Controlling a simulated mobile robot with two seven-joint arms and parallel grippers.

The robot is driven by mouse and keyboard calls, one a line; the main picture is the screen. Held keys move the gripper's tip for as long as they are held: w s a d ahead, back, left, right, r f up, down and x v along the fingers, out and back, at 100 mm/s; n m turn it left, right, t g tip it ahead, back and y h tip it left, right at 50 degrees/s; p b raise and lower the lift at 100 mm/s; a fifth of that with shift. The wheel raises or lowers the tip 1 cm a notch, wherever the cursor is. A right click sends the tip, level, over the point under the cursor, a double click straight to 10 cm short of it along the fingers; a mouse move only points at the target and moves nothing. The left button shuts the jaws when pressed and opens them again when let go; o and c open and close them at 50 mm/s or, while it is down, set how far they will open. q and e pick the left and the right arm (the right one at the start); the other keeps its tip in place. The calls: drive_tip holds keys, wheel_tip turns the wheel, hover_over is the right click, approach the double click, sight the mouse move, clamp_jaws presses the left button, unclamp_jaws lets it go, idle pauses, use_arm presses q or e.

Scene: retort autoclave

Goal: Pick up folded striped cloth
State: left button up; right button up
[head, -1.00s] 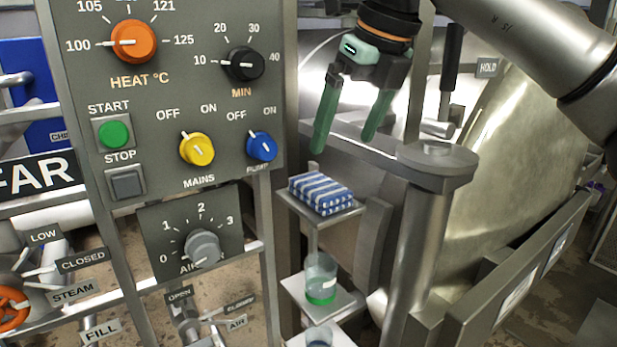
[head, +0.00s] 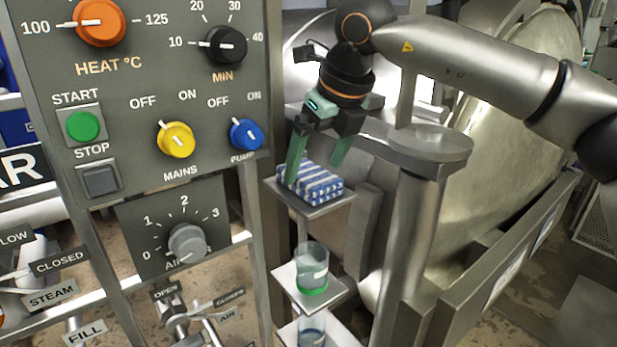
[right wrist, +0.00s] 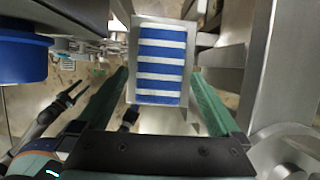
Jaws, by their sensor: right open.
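The folded blue-and-white striped cloth (head: 318,187) lies flat on a small metal shelf (head: 308,212) beside the control panel. My right gripper (head: 313,170) is open and empty, pointing down at the cloth. One finger overlaps the cloth's left edge in the head view; whether it touches is unclear. In the right wrist view, the cloth (right wrist: 161,65) lies ahead between the two spread green fingers (right wrist: 161,80). My left gripper (right wrist: 74,93) shows small at the left of that view, its fingers apart and empty. It is not in the head view.
The control panel (head: 150,70) with knobs stands close left of the cloth. A metal post with a round top (head: 430,150) stands to the right. A glass beaker with a green band (head: 312,270) stands on a lower shelf. The big metal vessel (head: 510,120) is behind.

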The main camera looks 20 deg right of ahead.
drive_tip(key=shift+x, duration=1.2)
drive_tip(key=c, duration=1.2)
